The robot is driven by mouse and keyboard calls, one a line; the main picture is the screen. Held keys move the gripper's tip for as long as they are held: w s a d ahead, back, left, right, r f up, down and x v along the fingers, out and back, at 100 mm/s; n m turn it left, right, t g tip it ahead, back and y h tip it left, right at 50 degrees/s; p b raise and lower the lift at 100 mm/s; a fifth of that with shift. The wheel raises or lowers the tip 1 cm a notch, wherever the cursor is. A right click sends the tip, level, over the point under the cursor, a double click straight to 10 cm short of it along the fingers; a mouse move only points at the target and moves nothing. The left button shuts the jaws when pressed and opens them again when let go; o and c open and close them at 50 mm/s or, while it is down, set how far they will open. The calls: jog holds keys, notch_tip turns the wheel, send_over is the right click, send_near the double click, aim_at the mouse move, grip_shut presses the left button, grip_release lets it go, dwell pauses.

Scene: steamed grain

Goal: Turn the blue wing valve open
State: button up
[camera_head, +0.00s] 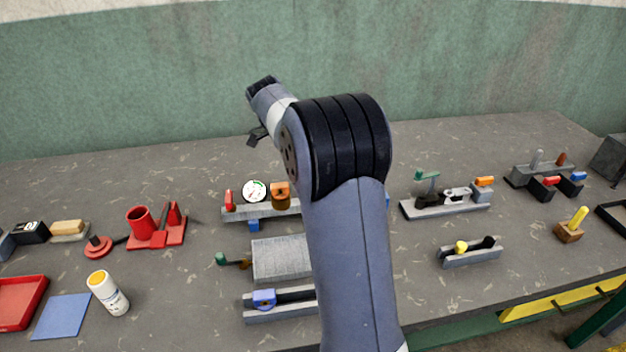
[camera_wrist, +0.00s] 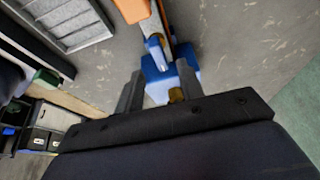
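My gripper (camera_head: 258,137) is seen from the side in the head view, at the end of my raised arm, above the back of the bench. In the wrist view my gripper (camera_wrist: 160,88) is open, its two dark fingers apart. A blue fitting (camera_wrist: 158,68) with a brass end and a pale metal piece shows beyond and between the fingertips; contact cannot be told. In the head view a blue part (camera_head: 264,299) sits on a grey rail at front centre, and a blue block (camera_head: 254,225) is under the gauge rack. Which is the wing valve is unclear.
A rack with a white gauge (camera_head: 255,190) and an orange-brown knob (camera_head: 280,195) stands behind a grey ribbed box (camera_head: 278,258). Red stands (camera_head: 157,236) and a white bottle (camera_head: 108,293) are on the left. Several small fixtures stand on the right. My arm hides the bench centre.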

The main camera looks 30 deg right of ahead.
jog(key=v, duration=0.6)
jog(key=shift+r, duration=0.3)
jog(key=shift+a+f, duration=0.1)
jog(key=shift+a, duration=0.05)
jog(key=x, duration=1)
jog(key=shift+d+f, duration=0.25)
jog(key=shift+f, duration=0.05)
